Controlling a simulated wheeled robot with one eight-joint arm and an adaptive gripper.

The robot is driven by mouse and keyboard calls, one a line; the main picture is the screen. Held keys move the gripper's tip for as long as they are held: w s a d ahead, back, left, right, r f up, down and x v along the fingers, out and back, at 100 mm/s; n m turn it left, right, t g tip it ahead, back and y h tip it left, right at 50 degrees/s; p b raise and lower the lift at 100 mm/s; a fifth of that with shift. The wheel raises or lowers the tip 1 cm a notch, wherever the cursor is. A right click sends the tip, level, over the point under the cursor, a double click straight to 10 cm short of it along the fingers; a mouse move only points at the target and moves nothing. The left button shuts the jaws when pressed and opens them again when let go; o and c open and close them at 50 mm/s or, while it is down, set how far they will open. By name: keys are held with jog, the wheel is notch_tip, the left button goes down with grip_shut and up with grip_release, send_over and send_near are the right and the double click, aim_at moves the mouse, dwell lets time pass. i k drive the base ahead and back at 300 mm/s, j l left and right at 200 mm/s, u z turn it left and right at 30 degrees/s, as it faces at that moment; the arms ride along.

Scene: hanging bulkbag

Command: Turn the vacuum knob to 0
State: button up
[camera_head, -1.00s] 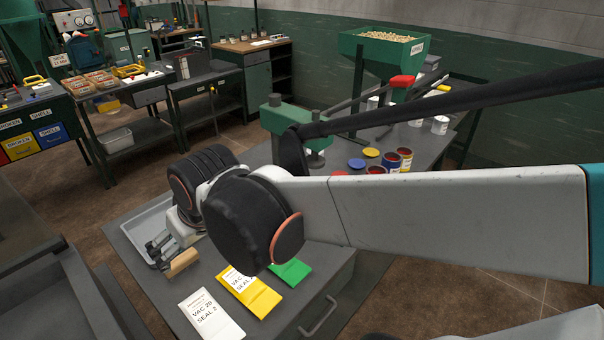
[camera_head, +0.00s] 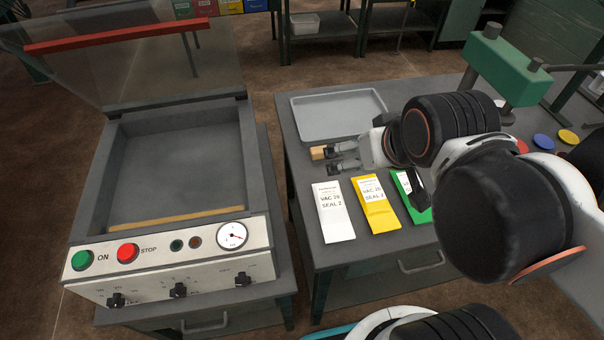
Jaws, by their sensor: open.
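The vacuum sealer (camera_head: 170,262) stands at the left of the head view with its clear lid raised. Three black knobs sit on its lower front strip: a left knob (camera_head: 116,299), a middle knob (camera_head: 179,290) and a right knob (camera_head: 243,279). Their labels are too small to read, so I cannot tell which is the vacuum knob or where each points. My gripper (camera_head: 324,160) is open over the grey table, right of the sealer and apart from the knobs. A tan block (camera_head: 318,153) shows at its upper finger; I cannot tell whether they touch.
A grey tray (camera_head: 337,108) lies behind my gripper. White (camera_head: 333,211), yellow (camera_head: 375,203) and green (camera_head: 411,193) packets lie in front of it. The sealer carries a green button (camera_head: 82,260), a red button (camera_head: 128,253) and a gauge (camera_head: 232,235). A gap separates sealer and table.

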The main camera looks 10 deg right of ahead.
aim_at(115, 301)
jog(key=j+u, duration=0.1)
jog(key=u, duration=0.4)
jog(key=k+j+u, duration=0.1)
jog(key=u, duration=0.4)
jog(key=j+u, duration=0.15)
jog(key=u, duration=0.35)
